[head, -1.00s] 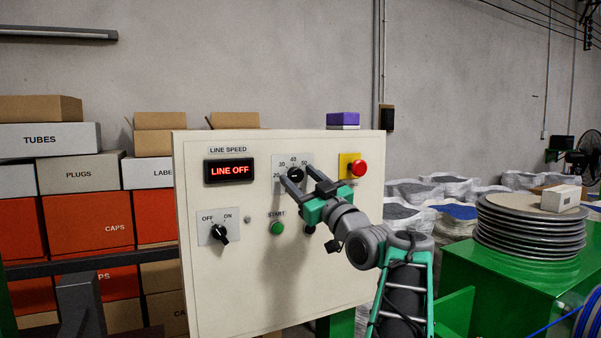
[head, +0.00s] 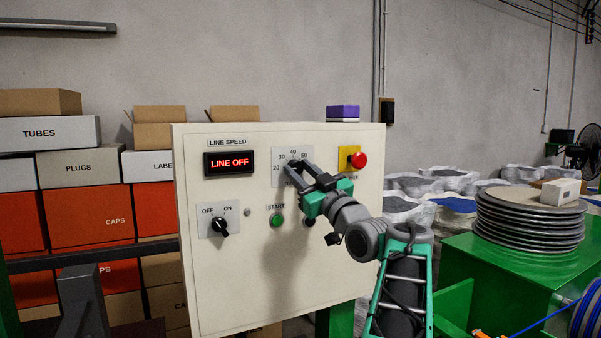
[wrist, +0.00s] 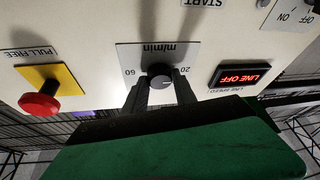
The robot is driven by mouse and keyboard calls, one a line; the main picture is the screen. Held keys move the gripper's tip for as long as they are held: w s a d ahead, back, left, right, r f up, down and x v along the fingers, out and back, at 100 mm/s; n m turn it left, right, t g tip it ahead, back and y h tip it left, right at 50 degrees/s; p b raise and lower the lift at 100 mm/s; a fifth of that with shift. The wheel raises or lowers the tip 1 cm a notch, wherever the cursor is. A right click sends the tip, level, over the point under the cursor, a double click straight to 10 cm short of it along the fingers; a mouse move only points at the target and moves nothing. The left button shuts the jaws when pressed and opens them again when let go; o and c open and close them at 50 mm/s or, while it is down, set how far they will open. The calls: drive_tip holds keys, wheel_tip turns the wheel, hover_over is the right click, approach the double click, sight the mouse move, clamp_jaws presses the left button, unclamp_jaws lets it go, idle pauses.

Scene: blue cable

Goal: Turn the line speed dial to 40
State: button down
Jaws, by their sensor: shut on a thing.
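The line speed dial (wrist: 160,77) is a dark round knob on a pale scale plate (wrist: 125,58). In the wrist view the panel appears upside down, with 60 to the left of the knob and 20 to the right. My gripper (head: 299,168) is shut on the dial, one finger on each side. The fingers mostly hide the knob in the head view, and I cannot tell which number its pointer faces. The display (head: 230,163) reads LINE OFF.
A red stop button (head: 357,160) on a yellow plate sits just right of the dial. The green START button (head: 277,220) and the OFF/ON switch (head: 219,228) are lower on the white panel (head: 250,290). Stacked boxes stand left, reels right.

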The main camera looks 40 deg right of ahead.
drive_tip(key=shift+f+m+b, duration=0.1)
drive_tip(key=shift+m+b, duration=0.3)
drive_tip(key=shift+m, duration=0.1)
drive_tip(key=m+h+b, duration=0.2)
drive_tip(key=m, duration=0.2)
drive_tip(key=shift+a, duration=0.2)
drive_tip(key=m+g+h+b, duration=0.1)
drive_tip(key=m+h, duration=0.1)
drive_tip(key=m, duration=0.2)
drive_tip(key=m+g+h+b, duration=0.1)
drive_tip(key=m+h+b, duration=0.1)
drive_tip(key=m, duration=0.2)
drive_tip(key=shift+w+a+h, duration=0.1)
drive_tip(key=shift+a+h, duration=0.05)
drive_tip(key=shift+h, duration=0.15)
drive_tip(key=m+g+h, duration=0.1)
drive_tip(key=m, duration=0.2)
drive_tip(key=m+g+b, duration=0.1)
drive_tip(key=m, duration=0.2)
drive_tip(key=shift+h, duration=0.4)
drive_tip(key=shift+a+r+m+g+h, duration=0.15)
drive_tip(key=shift+m+g, duration=0.5)
drive_tip(key=shift+m, duration=0.75)
drive_tip(key=shift+d+r+m+g+h, duration=0.15)
drive_tip(key=shift+m+g, duration=0.5)
drive_tip(key=shift+m, duration=0.75)
drive_tip(key=c, duration=1)
unclamp_jaws()
